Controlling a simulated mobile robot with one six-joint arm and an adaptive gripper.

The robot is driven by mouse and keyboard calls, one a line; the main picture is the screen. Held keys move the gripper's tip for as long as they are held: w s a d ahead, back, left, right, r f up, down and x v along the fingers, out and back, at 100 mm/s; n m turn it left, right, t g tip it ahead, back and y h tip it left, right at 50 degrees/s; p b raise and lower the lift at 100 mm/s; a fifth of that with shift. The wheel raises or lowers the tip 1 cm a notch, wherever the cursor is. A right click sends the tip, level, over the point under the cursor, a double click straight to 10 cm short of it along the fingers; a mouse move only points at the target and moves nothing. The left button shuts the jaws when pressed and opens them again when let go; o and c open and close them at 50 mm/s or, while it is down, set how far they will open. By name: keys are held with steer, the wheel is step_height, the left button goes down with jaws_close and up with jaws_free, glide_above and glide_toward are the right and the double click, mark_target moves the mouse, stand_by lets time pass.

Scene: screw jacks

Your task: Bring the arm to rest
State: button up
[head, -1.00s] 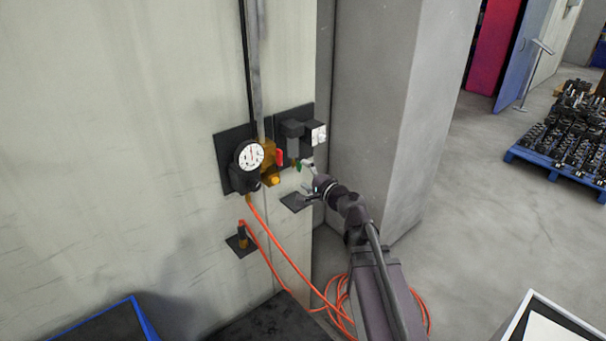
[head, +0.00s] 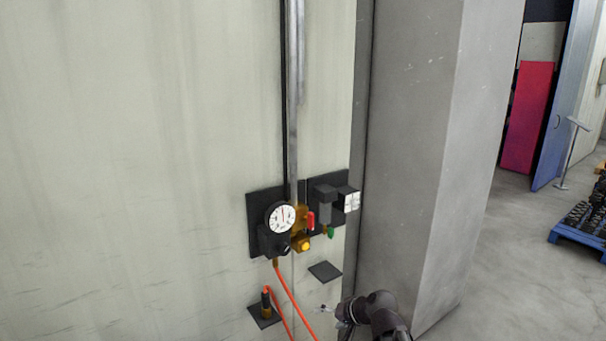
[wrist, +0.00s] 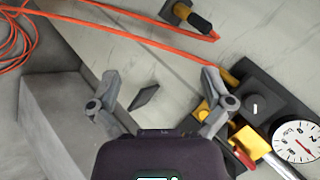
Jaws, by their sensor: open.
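My gripper (head: 326,309) is at the lower edge of the head view, below a small dark plate on the wall and clear of the wall fittings. In the wrist view its two grey fingers are spread wide with nothing between them (wrist: 160,92). My arm's dark wrist shows at the bottom of the head view; the rest of the arm is out of frame. The small dark plate (head: 325,271) also shows between the fingers in the wrist view (wrist: 144,97), farther off.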

steer(key=s+d+f+n+g+h+b, duration=0.2)
steer(key=s+d+f+g+h+b, duration=0.3)
steer(key=s+d+f+h, duration=0.3)
step_height(320, 180, down, 4)
steer(key=s+d, duration=0.2)
steer(key=s, duration=0.1)
steer(key=shift+g, duration=0.4)
